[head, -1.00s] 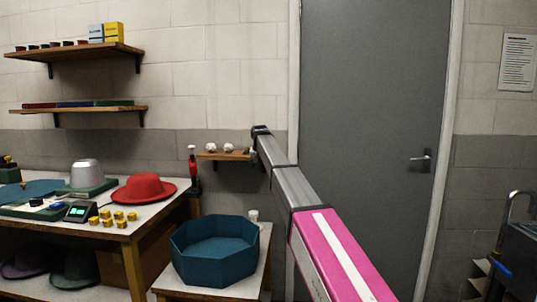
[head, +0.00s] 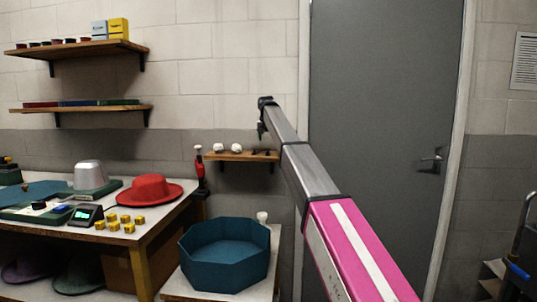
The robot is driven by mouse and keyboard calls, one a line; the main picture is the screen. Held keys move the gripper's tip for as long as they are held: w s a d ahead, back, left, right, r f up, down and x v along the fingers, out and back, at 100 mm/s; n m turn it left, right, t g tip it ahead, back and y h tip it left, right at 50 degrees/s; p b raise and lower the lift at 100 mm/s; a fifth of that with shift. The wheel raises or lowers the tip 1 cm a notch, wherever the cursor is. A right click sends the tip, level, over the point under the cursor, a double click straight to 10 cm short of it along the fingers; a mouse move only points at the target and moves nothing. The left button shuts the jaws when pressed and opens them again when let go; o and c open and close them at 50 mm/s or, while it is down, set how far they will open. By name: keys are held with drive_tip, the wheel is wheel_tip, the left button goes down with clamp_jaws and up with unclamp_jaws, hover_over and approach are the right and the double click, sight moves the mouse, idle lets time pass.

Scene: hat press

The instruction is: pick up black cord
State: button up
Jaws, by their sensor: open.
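My gripper (head: 262,131) is at the far end of my outstretched arm, just above the right part of a small wooden wall shelf (head: 228,158). It points down, looks small from here, and is open with nothing visible in it. Small dark items (head: 267,152) lie at the right end of that shelf, below the gripper. One may be the black cord, but they are too small to tell. Two white balls (head: 235,147) sit on the shelf to their left.
A teal octagonal tub (head: 225,279) stands on a low table below the shelf. A workbench at left holds a red hat (head: 150,190), a metal hat form (head: 89,175) and several yellow blocks (head: 127,228). A grey door (head: 385,120) is at right.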

sight(268, 150)
drive_tip(key=shift+x, duration=3.7)
drive_tip(key=shift+s+f, duration=0.1)
drive_tip(key=shift+c, duration=0.3)
drive_tip(key=c, duration=0.9)
